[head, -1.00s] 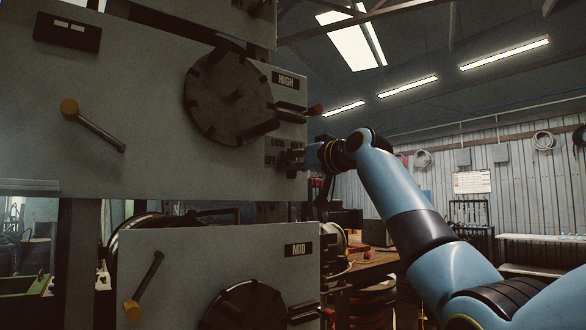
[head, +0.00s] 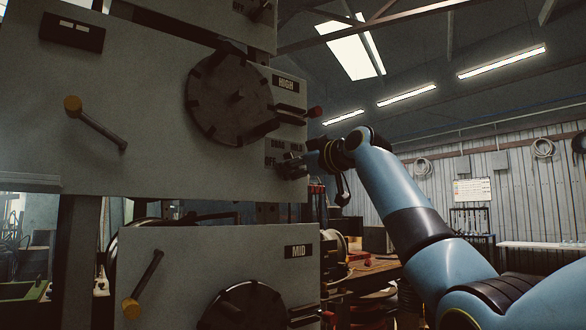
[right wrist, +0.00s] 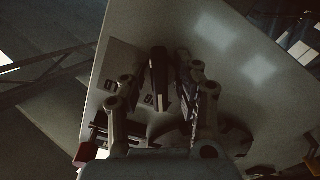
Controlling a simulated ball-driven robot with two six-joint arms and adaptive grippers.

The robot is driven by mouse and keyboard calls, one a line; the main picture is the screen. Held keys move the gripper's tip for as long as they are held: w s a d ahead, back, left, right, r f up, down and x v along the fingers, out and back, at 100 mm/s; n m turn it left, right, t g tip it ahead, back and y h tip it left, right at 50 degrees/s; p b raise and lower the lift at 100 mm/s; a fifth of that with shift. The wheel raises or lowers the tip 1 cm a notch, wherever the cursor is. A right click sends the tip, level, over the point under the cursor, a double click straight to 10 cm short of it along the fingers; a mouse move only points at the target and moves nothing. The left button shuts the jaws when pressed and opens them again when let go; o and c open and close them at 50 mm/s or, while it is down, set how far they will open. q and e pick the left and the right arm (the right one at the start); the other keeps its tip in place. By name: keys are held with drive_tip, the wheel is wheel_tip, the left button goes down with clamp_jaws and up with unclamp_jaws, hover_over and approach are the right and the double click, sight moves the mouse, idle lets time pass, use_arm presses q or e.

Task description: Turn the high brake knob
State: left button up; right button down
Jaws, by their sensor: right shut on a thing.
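The HIGH panel (head: 130,165) is a grey plate with a large dark notched wheel (head: 230,98) and a black HIGH label (head: 286,83). The brake knob lies low at its right edge, beside the DRAG, HOLD and OFF marks, largely covered by my right gripper (head: 290,165) in the head view. In the right wrist view the dark, narrow knob (right wrist: 159,80) stands between the fingers of my right gripper (right wrist: 163,88), which is shut on it. My left gripper is out of view.
A dark lever with a red tip (head: 315,112) sticks out above my right gripper. A yellow-ended handle (head: 72,104) is on the panel's left. The MID panel (head: 180,270) stands below with its own wheel.

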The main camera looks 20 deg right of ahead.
idle(0.4)
drive_tip(key=c, duration=1.3)
unclamp_jaws()
drive_tip(key=shift+s, duration=0.1)
drive_tip(key=v, duration=1.1)
drive_tip(key=shift+s+d, duration=0.15)
drive_tip(key=shift+s, duration=0.25)
